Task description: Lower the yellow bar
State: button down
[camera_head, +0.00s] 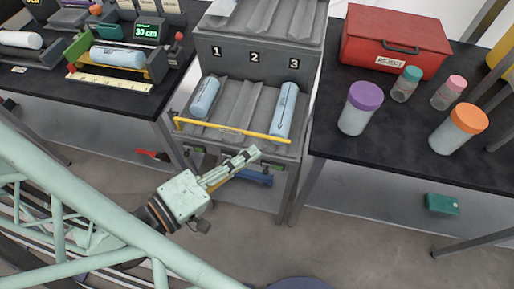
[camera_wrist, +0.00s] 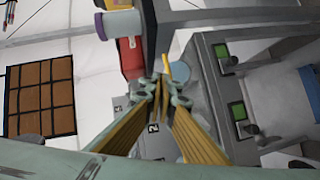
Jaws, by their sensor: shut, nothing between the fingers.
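The yellow bar (camera_head: 230,130) runs across the front of the grey rack's sloped lower tray (camera_head: 238,100), tilted slightly down to the right in the head view. A short yellow piece, seemingly the bar, shows just past the fingertips in the wrist view (camera_wrist: 181,71). My gripper (camera_head: 253,153) is shut and empty, below the right half of the bar in the picture. I cannot tell whether it touches the bar. It also shows in the wrist view (camera_wrist: 164,84). Light blue rolls lie in the left lane (camera_head: 205,97) and right lane (camera_head: 284,110), behind the bar.
The right table holds a red reject box (camera_head: 395,42), a purple-lidded jar (camera_head: 361,107), an orange-lidded jar (camera_head: 458,129) and two small bottles. The left table holds a measuring station with a roll (camera_head: 117,57). Green and blue parts sit under the tray. Open floor lies in front.

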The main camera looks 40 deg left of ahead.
jog(key=shift+v, duration=2.15)
jog(key=shift+w, duration=0.15)
